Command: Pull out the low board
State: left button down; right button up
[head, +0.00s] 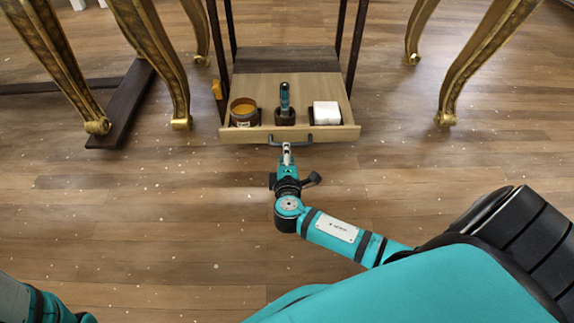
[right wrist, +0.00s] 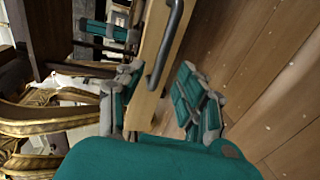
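The low board (head: 287,84) is a pale wooden pull-out shelf with a raised front edge, set between dark posts in the head view. A dark bar handle (head: 291,138) sits on its front. My right gripper (head: 287,149) is right at the handle, reaching from the front. In the right wrist view its two fingers (right wrist: 160,74) are spread apart, with the board's front edge and the lower end of the handle (right wrist: 166,45) between them. Whether the fingers touch the handle cannot be told. My left arm shows only at the bottom left corner; its gripper is out of view.
On the board stand an amber-topped round container (head: 244,110), a teal-and-dark upright item (head: 285,101) and a white block (head: 326,113). Gilt curved legs (head: 462,75) stand on both sides. A dark beam (head: 121,107) lies left. The floor before the board is clear.

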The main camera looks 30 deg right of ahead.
jog(key=v, duration=0.6)
dwell(0.4)
